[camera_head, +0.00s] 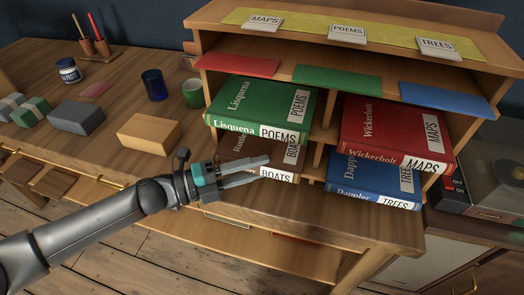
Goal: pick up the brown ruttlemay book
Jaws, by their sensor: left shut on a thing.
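The brown ruttlemay book (262,149) lies flat in the lower left compartment of the shelf unit, below the green Liquena book (262,100). Its white labels read BOATS. Part of its title and front is hidden by my gripper. My left gripper (265,168) comes in from the left and is shut on the brown book, with its fingers over the book's near end. My right gripper is not in view.
A red Wickerholt book (385,130) lies above a blue Dappler book (365,178) in the right compartments. A green cup (193,93), a dark blue cup (154,85) and a tan block (149,134) stand on the left. The desk front below the gripper is clear.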

